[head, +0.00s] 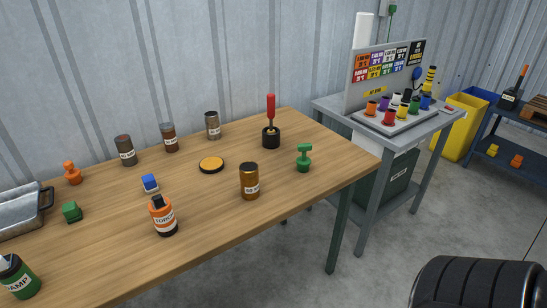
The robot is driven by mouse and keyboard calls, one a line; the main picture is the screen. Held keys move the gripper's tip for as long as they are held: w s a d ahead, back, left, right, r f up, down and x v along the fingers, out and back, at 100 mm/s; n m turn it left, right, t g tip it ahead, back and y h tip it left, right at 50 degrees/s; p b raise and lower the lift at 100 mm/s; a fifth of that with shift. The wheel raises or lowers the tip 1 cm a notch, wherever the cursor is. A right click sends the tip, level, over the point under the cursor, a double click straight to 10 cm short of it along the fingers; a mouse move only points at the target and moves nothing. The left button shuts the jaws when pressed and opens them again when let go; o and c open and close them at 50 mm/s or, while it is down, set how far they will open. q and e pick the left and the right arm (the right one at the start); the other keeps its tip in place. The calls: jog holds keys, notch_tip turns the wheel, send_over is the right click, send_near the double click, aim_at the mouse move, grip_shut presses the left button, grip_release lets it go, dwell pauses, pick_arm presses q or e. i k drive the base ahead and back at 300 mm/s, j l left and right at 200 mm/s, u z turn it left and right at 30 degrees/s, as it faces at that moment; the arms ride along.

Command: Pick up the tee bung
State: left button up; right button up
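A green bung with a T-shaped top (304,158) stands upright on the wooden table (220,205), near its right end. It matches the name tee bung. It stands apart from its neighbours: an amber-brown can (249,182) to its left and nearer, and a black holder with a red-handled tool (271,130) behind it to the left. Nothing covers it. Neither of my grippers shows in the head view.
An orange bung (72,173), green block (72,212), blue block (150,183), orange bottle (162,216), yellow-topped disc (211,165) and several cans share the table. A grey side table (440,122) stands right.

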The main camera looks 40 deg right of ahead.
aim_at(303, 162)
jog(key=l+u, duration=0.25)
jog(key=l, duration=0.2)
jog(key=k+l+u, duration=0.25)
jog(key=l, duration=0.55)
jog(key=k+l+u, duration=0.15)
jog(key=l, duration=0.25)
jog(key=k+l, duration=0.1)
jog(key=l, duration=0.25)
jog(key=l+u, duration=0.15)
jog(key=l, duration=0.25)
jog(key=k+l, duration=0.2)
jog(key=l, duration=0.15)
jog(key=u, duration=0.05)
